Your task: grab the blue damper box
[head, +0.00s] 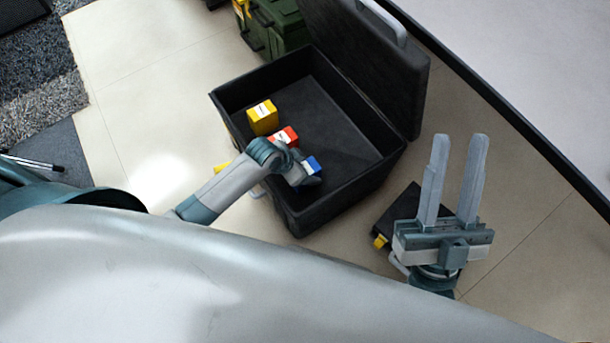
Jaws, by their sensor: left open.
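The blue damper box (313,165) lies in the open black case (370,173), towards its near side. Only part of it shows, with a white label on top. My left gripper (304,177) reaches into the case from the left, right at the blue box. My own wrist hides most of its fingers, and I cannot tell whether they touch the box. It is open. My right gripper (455,165) is open and empty, with its fingers pointing up the picture, outside the case to the right.
A yellow box (263,118) and a red box (284,136) stand in the case, left of the blue one. The case's raised lid (375,65) stands at the back right. A green case (271,30) is behind. A dark box (396,212) lies beside my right gripper.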

